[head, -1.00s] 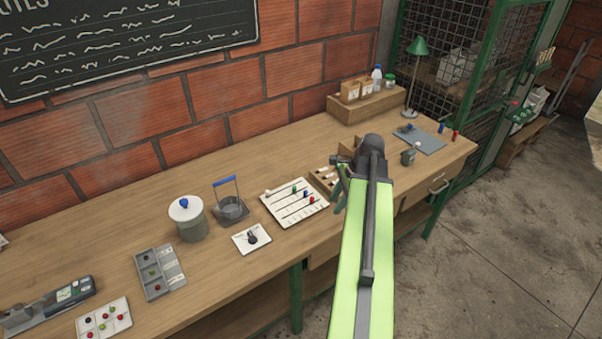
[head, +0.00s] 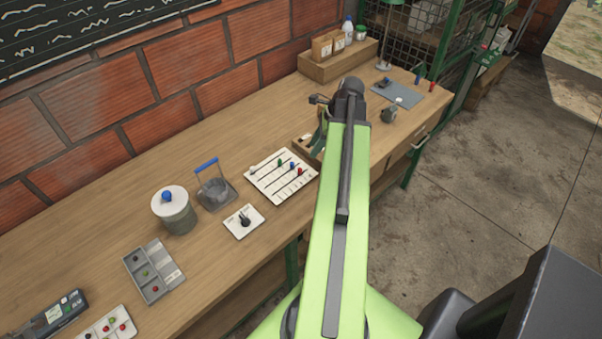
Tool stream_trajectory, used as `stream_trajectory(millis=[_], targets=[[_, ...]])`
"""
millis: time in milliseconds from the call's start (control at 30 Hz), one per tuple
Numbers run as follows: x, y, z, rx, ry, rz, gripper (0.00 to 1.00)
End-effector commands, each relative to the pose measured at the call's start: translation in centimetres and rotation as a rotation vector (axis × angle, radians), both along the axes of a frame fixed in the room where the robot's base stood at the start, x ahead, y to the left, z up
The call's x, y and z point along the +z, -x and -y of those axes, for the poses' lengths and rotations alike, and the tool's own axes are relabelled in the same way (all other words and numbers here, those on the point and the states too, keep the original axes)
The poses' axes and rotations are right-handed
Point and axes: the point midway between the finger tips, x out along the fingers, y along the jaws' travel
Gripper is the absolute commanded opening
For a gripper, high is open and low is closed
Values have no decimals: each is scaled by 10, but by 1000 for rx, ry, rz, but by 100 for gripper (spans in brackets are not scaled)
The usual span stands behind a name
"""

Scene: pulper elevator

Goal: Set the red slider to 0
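The white slider panel (head: 268,187) lies on the workbench, left of my arm. It has several dark slots with coloured knobs. The red slider (head: 300,172) is at the panel's right side, nearest the bench's front edge. The blue slider (head: 292,165) and the green slider (head: 279,161) sit beside it, and a pale knob (head: 252,169) is at the left end. The scale marks are too small to read. My gripper (head: 317,122) is up beyond the panel's right end, apart from it and partly hidden by my arm. Its finger opening cannot be made out.
A dial plate (head: 244,222), a blue-handled holder (head: 214,190) and a lidded pot (head: 175,212) stand left of the panel. A wooden box (head: 304,146) is partly behind my arm.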

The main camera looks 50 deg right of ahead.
Motion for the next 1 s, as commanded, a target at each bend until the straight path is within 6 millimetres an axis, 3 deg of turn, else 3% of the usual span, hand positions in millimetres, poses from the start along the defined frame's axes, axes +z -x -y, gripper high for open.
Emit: stream_trajectory(millis=[33,433,600,933,1000], targets=[[-23,-4,-4,1,0,0,38],[-95,-28,-24,2,0,0,38],[-106,-33,-29,2,0,0,38],[-106,-34,-30,3,0,0,38],[-106,-34,-30,4,-1,0,29]])
